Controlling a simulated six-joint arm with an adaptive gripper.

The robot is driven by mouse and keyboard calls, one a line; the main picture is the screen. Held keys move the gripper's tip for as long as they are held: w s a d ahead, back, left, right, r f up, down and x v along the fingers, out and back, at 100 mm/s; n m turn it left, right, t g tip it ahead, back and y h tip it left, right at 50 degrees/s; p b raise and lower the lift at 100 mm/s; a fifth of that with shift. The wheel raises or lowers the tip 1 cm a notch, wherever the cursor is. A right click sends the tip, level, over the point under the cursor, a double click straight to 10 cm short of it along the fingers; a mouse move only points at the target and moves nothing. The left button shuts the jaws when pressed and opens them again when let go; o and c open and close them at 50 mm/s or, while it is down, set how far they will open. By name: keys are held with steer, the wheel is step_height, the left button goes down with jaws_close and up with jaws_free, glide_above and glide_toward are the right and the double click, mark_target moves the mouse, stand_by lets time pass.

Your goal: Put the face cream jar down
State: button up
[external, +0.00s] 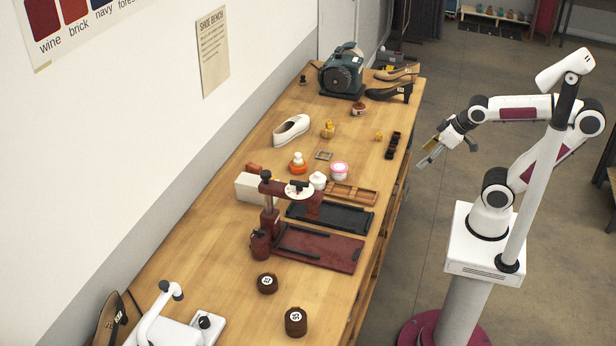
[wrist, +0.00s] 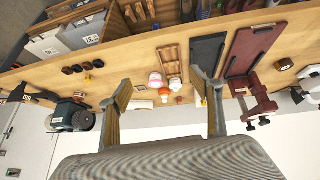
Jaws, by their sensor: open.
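The face cream jar (external: 339,171), white with a pink lid, stands upright on the wooden bench (external: 215,225), just behind the shallow wooden tray (external: 352,194). It also shows in the wrist view (wrist: 155,80), between my fingers in the picture but well beyond them. My gripper (external: 428,158) is open and empty. It hangs off the bench's right edge, above the floor, apart from the jar. In the wrist view its two fingers (wrist: 160,82) are spread wide with nothing held.
An orange pot (external: 298,167) and a white knobbed item (external: 318,180) stand close to the jar. The maroon press (external: 270,215) and a black board (external: 335,217) are nearer the camera. A grinder (external: 342,75) and shoes stand farther back. Bare wood lies around the small square frame (external: 323,156).

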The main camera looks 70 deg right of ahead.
steer(key=shift+g+y, duration=0.4)
steer(key=shift+y, duration=0.1)
steer(key=s+a, duration=0.2)
steer(key=s, duration=0.1)
steer(key=s+a, duration=0.1)
steer(key=shift+s+r, duration=0.1)
steer(key=shift+s, duration=0.25)
stand_by(0.6)
